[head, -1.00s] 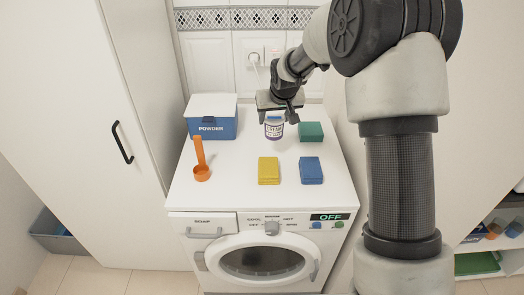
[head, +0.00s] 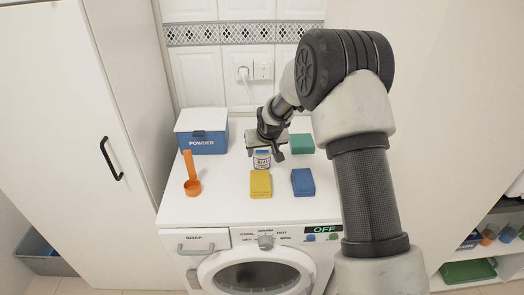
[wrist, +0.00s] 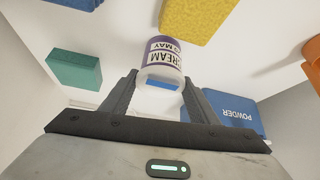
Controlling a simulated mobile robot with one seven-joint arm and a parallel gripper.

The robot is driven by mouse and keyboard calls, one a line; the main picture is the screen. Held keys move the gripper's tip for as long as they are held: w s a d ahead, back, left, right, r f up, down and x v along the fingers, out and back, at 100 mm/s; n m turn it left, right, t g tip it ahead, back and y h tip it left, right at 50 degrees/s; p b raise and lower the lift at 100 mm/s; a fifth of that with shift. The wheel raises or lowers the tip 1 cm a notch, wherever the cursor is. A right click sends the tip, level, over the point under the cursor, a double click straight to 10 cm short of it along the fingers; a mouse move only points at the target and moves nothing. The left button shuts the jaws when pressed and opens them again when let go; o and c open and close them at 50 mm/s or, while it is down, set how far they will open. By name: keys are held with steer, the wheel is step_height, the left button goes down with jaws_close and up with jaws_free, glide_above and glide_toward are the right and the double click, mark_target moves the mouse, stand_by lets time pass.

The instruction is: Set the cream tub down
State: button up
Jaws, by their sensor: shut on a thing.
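The cream tub (head: 262,161) is a small white tub with a purple label band and a blue part at its lid. It is upright over the white top of the washing machine (head: 225,208), just behind the yellow block. My gripper (head: 268,148) is above it, pointing down. In the wrist view the tub (wrist: 165,50) sits between the two fingers (wrist: 160,95), which are shut on it. I cannot tell whether its base touches the top.
A yellow block (head: 260,184), a blue block (head: 303,182) and a green block (head: 302,143) lie nearby. An orange scoop (head: 192,187) and the blue powder box (head: 203,143) stand to the left. Bare top lies between scoop and yellow block, and along the front.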

steer(key=shift+f, duration=0.1)
steer(key=o, duration=1.2)
